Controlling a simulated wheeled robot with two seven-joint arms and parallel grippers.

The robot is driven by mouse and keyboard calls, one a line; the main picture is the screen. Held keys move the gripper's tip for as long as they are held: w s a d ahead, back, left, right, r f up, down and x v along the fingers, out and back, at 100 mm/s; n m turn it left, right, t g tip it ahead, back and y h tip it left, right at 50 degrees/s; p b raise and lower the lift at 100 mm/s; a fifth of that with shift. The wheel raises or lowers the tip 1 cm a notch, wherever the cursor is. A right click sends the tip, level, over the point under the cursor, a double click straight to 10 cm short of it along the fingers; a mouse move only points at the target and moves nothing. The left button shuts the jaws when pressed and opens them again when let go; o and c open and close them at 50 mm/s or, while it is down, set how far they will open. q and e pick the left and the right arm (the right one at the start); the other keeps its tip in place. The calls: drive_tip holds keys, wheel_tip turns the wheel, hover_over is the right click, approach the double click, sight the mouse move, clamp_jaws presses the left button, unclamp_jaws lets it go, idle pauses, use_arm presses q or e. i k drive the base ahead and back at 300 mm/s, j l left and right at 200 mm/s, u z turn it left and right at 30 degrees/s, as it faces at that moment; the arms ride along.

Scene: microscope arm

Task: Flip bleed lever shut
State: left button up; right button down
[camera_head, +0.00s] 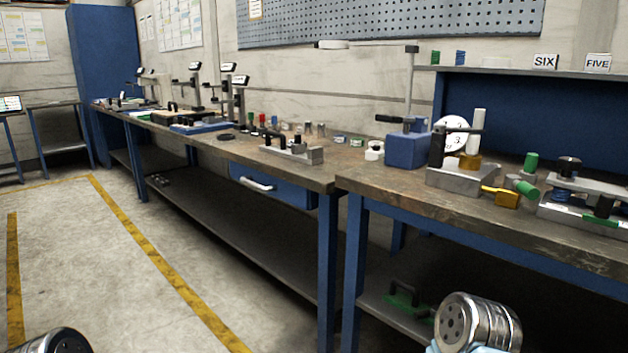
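A grey metal block (462,178) stands on the right workbench, with a black handle, a white cylinder and a round white gauge (451,134) at it. Neither of my grippers' fingers shows. Only metal parts of my arms show at the bottom left and bottom right edges, well below the bench top and apart from the fixture.
The right bench (400,194) holds a blue-based stand (407,150) and a clamp fixture (585,200) at the far right. The left bench (237,152) carries several fixtures. A lower shelf (375,303) holds a green handled item. The floor at left is clear.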

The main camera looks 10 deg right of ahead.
sight(512, 183)
drive_tip(key=z, duration=1.45)
